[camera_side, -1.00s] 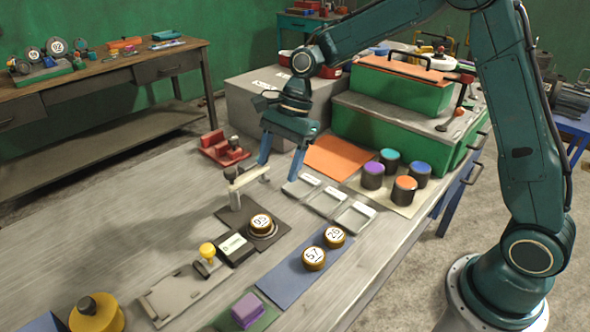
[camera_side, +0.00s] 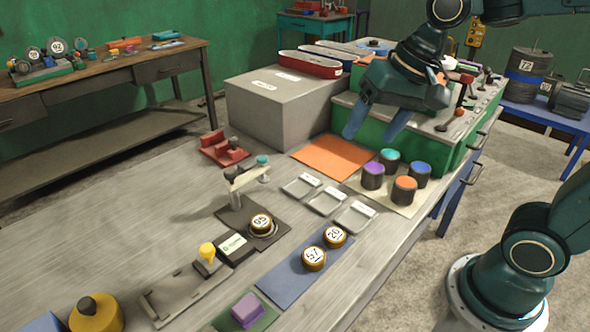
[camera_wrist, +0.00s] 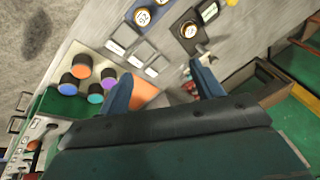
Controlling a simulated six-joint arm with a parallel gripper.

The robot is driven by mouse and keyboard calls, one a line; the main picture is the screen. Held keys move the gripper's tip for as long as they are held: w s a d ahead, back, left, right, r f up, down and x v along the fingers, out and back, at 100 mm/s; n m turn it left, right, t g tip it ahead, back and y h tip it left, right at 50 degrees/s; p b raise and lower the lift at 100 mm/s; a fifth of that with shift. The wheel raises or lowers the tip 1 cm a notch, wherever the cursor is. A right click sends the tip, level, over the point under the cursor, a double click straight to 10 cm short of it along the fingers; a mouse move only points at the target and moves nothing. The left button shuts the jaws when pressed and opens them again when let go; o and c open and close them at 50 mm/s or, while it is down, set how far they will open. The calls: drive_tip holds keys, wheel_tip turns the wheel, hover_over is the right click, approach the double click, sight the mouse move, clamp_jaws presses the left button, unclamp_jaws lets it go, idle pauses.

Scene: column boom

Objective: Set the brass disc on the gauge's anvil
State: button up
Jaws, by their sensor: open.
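The gauge (camera_side: 240,182) is a pale arm on a post over a dark base. A brass disc with a numbered white face (camera_side: 261,223) rests on the round seat on that base; it also shows in the wrist view (camera_wrist: 188,30). Two more brass discs, one marked 57 (camera_side: 314,258) and one that seems marked 26 (camera_side: 335,236), lie on a blue mat (camera_side: 290,281). My gripper (camera_side: 373,134) is open and empty, above the back right of the table and apart from every disc. Its two fingers also show in the wrist view (camera_wrist: 163,82).
A grey box (camera_side: 280,110) and green case (camera_side: 350,110) stand behind.

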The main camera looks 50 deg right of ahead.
drive_tip(key=s+d+n+t+h, duration=0.1)
drive_tip(key=s+d+n, duration=0.2)
drive_tip(key=s, duration=0.7)
drive_tip(key=n, duration=0.2)
drive_tip(key=shift+f+n+t, duration=0.3)
drive_tip(key=shift+f, duration=0.05)
